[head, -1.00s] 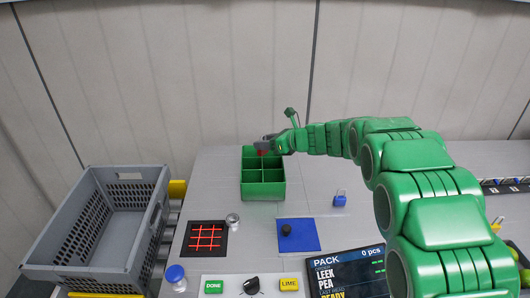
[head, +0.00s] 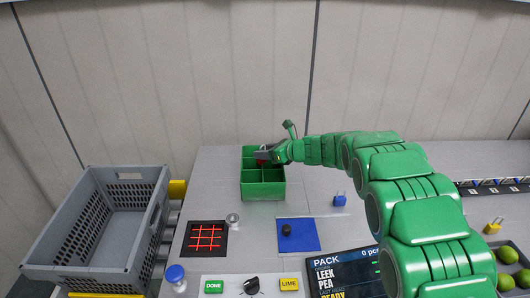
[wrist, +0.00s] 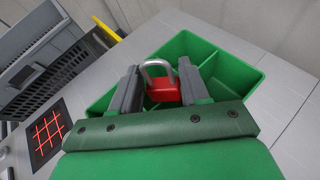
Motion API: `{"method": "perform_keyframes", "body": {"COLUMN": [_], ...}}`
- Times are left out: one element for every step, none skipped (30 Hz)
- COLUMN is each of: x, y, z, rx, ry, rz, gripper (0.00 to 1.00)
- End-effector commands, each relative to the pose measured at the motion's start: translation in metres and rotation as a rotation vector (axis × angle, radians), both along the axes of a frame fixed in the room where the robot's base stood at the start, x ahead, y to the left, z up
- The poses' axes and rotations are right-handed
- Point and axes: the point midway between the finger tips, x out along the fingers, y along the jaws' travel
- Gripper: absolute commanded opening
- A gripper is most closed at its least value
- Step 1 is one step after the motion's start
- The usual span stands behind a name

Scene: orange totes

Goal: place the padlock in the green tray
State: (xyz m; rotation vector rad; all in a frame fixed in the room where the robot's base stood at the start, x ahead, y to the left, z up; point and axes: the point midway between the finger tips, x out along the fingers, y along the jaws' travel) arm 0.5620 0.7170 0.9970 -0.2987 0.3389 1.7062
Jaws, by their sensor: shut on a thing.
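A red padlock (wrist: 165,90) with a grey shackle is held between the fingers of my gripper (wrist: 158,74) in the wrist view. In the head view the gripper (head: 264,155) is over the green tray (head: 263,192), near the tray's middle divider, and a bit of the red padlock (head: 260,162) shows below the fingers. The tray is split into several compartments. It also shows in the wrist view (wrist: 235,72), around and behind the padlock. I cannot tell whether the padlock touches the tray floor or which compartment it is over.
A blue padlock (head: 339,199) stands right of the tray, and a yellow padlock (head: 493,227) farther right. A blue mat (head: 305,238) with a dark knob, a small jar (head: 232,219) and a black grid pad (head: 205,250) lie in front. A grey crate (head: 75,258) stands left.

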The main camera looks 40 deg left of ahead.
Motion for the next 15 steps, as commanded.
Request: {"method": "perform_keyframes", "body": {"x": [-0.0001,-0.0002,-0.0003,-0.0004,-0.0004,-0.0003,-0.0003,-0.0003,-0.0003,-0.0003,-0.0003,-0.0003,-0.0003,-0.0003,-0.0003], "y": [0.0001,0.0002,0.0003,0.0004,0.0003,0.0002,0.0003,0.0002,0.0002,0.0001,0.0001,0.0001,0.0001,0.0001,0.0001], "z": [-0.0004,-0.0008,-0.0018,-0.0026,-0.0030,-0.0027,-0.0026,-0.0026,-0.0026,-0.0028,-0.0029,-0.0029,-0.0029,-0.0029,-0.0029], "rx": [0.000,0.000,0.000,0.000,0.000,0.000,0.000,0.000,0.000,0.000,0.000,0.000,0.000,0.000,0.000], "ry": [0.000,0.000,0.000,0.000,0.000,0.000,-0.001,0.000,0.000,0.000,0.000,0.000,0.000,0.000,0.000], "rz": [0.000,0.000,0.000,0.001,0.001,0.000,0.000,0.000,0.001,0.001,0.001,0.001,0.001,0.001,0.001], "gripper": [0.03,0.03,0.03,0.03,0.47,0.53,0.57,0.62,0.68,0.71,0.71,0.71,0.71,0.71,0.71]}}
